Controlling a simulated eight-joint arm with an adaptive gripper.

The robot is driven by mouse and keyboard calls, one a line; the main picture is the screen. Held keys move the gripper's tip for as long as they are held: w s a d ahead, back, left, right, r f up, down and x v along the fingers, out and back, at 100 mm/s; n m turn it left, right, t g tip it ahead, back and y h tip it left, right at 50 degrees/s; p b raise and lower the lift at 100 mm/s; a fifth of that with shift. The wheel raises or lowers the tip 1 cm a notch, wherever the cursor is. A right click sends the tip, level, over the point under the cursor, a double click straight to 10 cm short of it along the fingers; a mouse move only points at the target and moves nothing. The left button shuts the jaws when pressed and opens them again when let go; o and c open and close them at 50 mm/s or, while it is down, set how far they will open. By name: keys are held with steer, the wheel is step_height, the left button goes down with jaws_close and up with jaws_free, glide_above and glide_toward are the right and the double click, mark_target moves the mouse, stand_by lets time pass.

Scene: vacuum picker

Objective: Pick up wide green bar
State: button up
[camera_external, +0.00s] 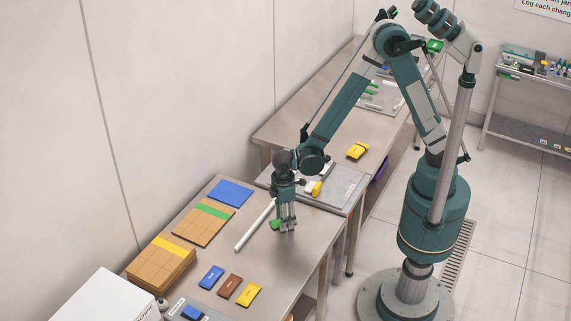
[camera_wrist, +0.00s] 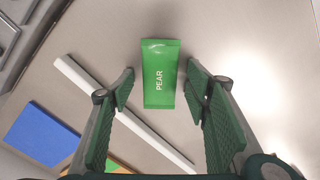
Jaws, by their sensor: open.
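A green bar (camera_wrist: 160,88) marked "PEAR" lies flat on the grey table. In the wrist view it sits between the two spread fingers of my gripper (camera_wrist: 160,90), with a gap on each side. In the external view the green bar (camera_external: 275,224) shows partly, beside my gripper (camera_external: 287,226), which points down over the table. My gripper is open and empty. The exact height of the fingertips above the table is hard to tell.
A white rod (camera_external: 254,227) lies left of the bar, and it crosses the wrist view (camera_wrist: 115,110). A blue sheet (camera_external: 230,193), brown boxes (camera_external: 161,269) and blue, brown and yellow bars (camera_external: 230,286) lie on the table. A grey tray (camera_external: 343,190) stands behind.

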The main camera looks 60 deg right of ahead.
steer(key=c, duration=1)
steer(key=shift+r, duration=0.1)
steer(key=shift+r+p, duration=0.7)
steer(key=shift+r, duration=4.2)
